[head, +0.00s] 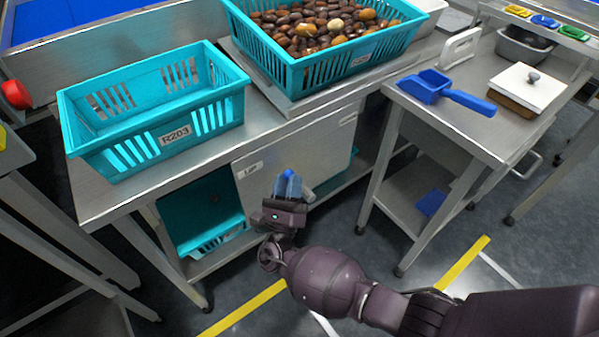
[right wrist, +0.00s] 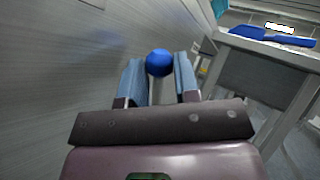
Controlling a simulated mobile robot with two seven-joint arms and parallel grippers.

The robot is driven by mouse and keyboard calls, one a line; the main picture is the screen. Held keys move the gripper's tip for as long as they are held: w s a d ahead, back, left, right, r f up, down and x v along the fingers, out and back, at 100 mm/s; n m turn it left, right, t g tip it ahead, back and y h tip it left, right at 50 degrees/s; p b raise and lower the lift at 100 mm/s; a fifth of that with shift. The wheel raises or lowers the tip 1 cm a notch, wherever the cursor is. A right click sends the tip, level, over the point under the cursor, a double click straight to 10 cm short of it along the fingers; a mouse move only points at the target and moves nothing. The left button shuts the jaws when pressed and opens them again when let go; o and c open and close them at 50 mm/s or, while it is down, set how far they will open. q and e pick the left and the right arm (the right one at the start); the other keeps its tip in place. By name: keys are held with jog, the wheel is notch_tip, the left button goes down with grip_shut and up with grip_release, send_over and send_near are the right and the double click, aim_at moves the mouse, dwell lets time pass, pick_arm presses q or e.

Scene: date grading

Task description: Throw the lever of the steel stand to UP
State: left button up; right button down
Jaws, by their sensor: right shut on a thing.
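The steel stand (head: 300,150) has a flat metal front panel, with a small label (head: 250,170) at its left and another at its upper right. The lever shows as a round blue knob (head: 289,173) low in front of this panel. In the right wrist view the blue knob (right wrist: 159,63) sits between the tips of the two blue-grey fingers. My right gripper (head: 287,185) is shut on the lever at the knob. The lever's shaft is mostly hidden by the fingers, so its exact position is hard to tell. My left gripper is not in view.
An empty teal crate (head: 160,140) marked R203 stands on the stand's top, with a crate full of dates (head: 340,72) behind it. A side table (head: 450,125) at right carries a blue scoop (head: 440,90). Open floor lies below my right arm.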

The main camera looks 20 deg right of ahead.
pick_arm(q)
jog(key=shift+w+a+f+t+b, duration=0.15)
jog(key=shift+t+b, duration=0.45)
jog(key=shift+b, duration=0.8)
pick_arm(e)
jog(key=shift+s+a+f+n+t+y, duration=0.25)
jog(key=shift+a+f+n+t+y, duration=0.5)
jog(key=shift+n+y, duration=0.35)
jog(key=shift+s+a+f+n+t+y, duration=0.3)
jog(key=shift+a+f+n+t+y, duration=0.4)
jog(key=shift+n, duration=0.6)
jog(key=shift+s+a+f+n+t+y, duration=0.25)
jog(key=shift+a+f+n+t+y, duration=0.3)
jog(key=shift+n+t+y, duration=0.55)
jog(key=shift+a, duration=0.1)
jog(key=c, duration=0.9)
grip_release()
jog(key=shift+o, duration=0.2)
jog(key=shift+r, duration=0.1)
